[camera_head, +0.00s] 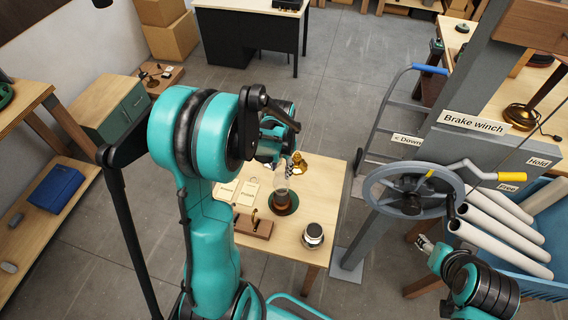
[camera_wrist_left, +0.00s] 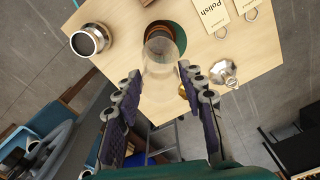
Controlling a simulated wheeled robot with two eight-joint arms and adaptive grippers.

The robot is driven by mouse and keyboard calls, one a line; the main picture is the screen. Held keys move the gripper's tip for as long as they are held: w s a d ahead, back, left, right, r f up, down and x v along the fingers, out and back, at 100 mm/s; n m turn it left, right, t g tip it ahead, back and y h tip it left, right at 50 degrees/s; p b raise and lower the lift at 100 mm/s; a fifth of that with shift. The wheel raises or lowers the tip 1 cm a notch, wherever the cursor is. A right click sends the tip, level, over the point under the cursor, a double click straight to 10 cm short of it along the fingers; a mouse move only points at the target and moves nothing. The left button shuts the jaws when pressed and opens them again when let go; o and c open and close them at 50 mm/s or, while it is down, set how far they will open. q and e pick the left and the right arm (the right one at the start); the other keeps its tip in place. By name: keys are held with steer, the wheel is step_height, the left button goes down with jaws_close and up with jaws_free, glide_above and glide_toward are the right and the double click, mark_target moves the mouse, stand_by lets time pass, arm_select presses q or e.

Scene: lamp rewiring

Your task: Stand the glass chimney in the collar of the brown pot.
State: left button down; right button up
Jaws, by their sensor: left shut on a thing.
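The clear glass chimney (camera_wrist_left: 163,60) is between the fingers of my left gripper (camera_wrist_left: 157,80), which is shut on it. In the head view the chimney (camera_head: 281,181) shows faintly below my left gripper (camera_head: 284,158), over the brown pot (camera_head: 280,197). The pot also shows in the wrist view (camera_wrist_left: 160,27), partly behind the glass, on a dark green disc (camera_wrist_left: 185,38). I cannot tell whether the chimney's lower end is inside the collar or just above it. My right gripper (camera_head: 424,243) is away at the lower right, and its jaws are too small to read.
A dark jar with a silvery top (camera_head: 313,234) stands at the table's front right. A wooden block with a brass hook (camera_head: 254,226) is at the front left. Tags (camera_head: 248,192) lie left of the pot. A brass piece (camera_head: 299,163) is behind it. The winch wheel (camera_head: 411,195) stands right.

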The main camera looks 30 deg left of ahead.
arm_select(q)
steer(key=shift+f+b, duration=1.1)
steer(key=shift+f, duration=0.8)
steer(key=shift+f+b, duration=0.85)
steer(key=shift+b, duration=0.05)
steer(key=shift+f+b, duration=0.1)
steer(key=shift+b, duration=0.2)
steer(key=c, duration=0.8)
jaws_free()
steer(key=shift+c, duration=0.2)
step_height(320, 180, up, 12)
steer(key=s+d+f+n+t+b, duration=0.1)
steer(key=s+d+f+t+b, duration=0.2)
steer(key=f+b, duration=0.6)
steer(key=s+d+f+t+b, duration=0.4)
steer(key=s+d+f+b, duration=0.3)
steer(key=f+b, duration=0.3)
steer(key=s+b, duration=0.1)
steer(key=b, duration=0.3)
steer(key=shift+d+n, duration=0.3)
steer(key=shift+n, duration=0.1)
